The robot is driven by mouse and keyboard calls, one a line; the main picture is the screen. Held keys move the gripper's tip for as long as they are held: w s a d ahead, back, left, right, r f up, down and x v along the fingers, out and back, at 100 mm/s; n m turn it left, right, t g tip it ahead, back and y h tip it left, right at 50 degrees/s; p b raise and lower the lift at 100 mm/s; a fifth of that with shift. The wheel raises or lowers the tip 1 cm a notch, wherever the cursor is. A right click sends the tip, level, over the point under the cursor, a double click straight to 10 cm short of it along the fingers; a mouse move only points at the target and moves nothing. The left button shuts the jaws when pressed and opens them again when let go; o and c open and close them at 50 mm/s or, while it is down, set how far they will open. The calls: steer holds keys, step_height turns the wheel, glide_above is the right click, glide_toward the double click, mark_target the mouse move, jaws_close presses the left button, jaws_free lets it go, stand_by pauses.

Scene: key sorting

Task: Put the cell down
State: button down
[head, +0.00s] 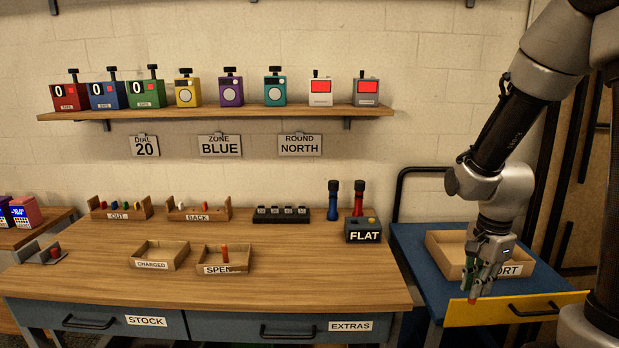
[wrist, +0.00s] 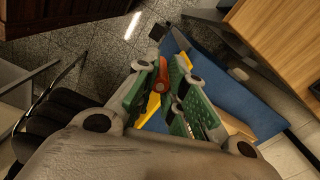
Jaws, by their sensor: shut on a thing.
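My gripper (head: 473,288) hangs at the front of the blue cart at the right, in front of the labelled wooden tray there. It is shut on a red-orange cell (head: 472,299), whose end shows below the fingertips. In the wrist view the cell (wrist: 163,73) shows between the green finger pads of the gripper (wrist: 165,90). On the bench, the CHARGED tray (head: 147,265) looks empty. The SPENT tray (head: 210,270) holds one upright orange-red cell (head: 225,254). A flat-faced tester (head: 363,231) reads FLAT.
The blue cart (head: 412,250) carries a tray (head: 445,262) with a label ending in "ORT", partly hidden by my gripper. The cart has a yellow front (head: 560,302). OUT (head: 120,212) and BACK (head: 199,213) racks stand at the bench's rear.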

steer(key=shift+s+d, duration=0.25)
steer(key=shift+w+a+n, duration=0.2)
steer(key=shift+n, duration=0.3)
steer(key=shift+w+r+n, duration=0.1)
steer(key=shift+w+n, duration=0.1)
steer(key=shift+n, duration=0.5)
steer(key=w+a+f+n, duration=0.2)
steer(key=w+a+n, duration=0.1)
steer(key=w+n, duration=0.8)
steer(key=w+a+f+n, duration=0.1)
steer(key=w+a+f, duration=0.2)
steer(key=f, duration=0.4)
steer(key=shift+a, duration=0.65)
